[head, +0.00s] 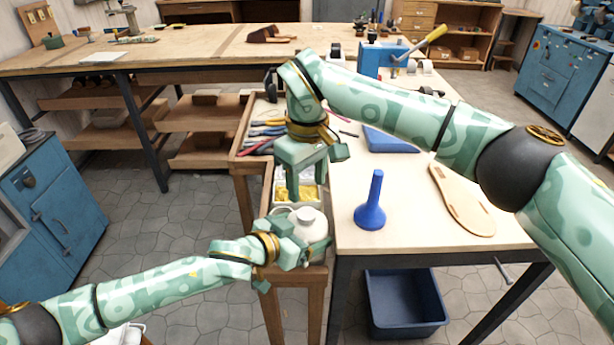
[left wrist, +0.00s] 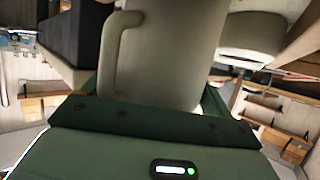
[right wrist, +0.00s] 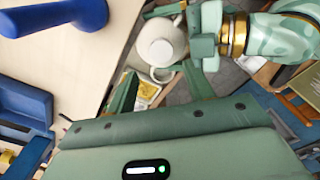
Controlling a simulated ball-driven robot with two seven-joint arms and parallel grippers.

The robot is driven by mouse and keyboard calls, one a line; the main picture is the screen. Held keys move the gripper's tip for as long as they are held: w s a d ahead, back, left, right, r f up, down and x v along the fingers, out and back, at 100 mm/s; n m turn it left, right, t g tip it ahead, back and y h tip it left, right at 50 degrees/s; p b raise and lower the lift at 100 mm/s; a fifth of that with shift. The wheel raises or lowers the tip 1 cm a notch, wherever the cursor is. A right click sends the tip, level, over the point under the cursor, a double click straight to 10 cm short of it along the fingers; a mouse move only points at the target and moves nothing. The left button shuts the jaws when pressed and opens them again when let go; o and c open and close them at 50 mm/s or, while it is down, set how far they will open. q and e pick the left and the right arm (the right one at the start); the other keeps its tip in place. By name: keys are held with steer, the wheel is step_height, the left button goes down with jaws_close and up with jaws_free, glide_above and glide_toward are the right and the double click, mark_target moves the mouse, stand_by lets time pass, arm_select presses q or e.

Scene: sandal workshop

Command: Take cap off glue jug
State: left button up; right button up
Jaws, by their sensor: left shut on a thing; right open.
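The white glue jug (head: 318,228) stands upright at the front end of the narrow wooden rack, its round cap (head: 305,214) on top. My left gripper (head: 296,250) is shut on the jug's body from the front left. In the left wrist view the jug's pale body (left wrist: 170,50) and handle fill the space at the jaws. My right gripper (head: 303,182) is open and empty, pointing down above and slightly behind the jug, apart from the cap. In the right wrist view the cap (right wrist: 161,50) shows beyond its fingers, with the left gripper (right wrist: 204,42) beside the jug.
A dark blue bin (head: 405,300) is under the table.

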mark_target(307, 212)
arm_select(q)
steer(key=shift+s+f, duration=0.1)
steer(key=shift+f, duration=0.2)
arm_select(e)
step_height(307, 212, down, 7)
steer(key=shift+f, duration=0.15)
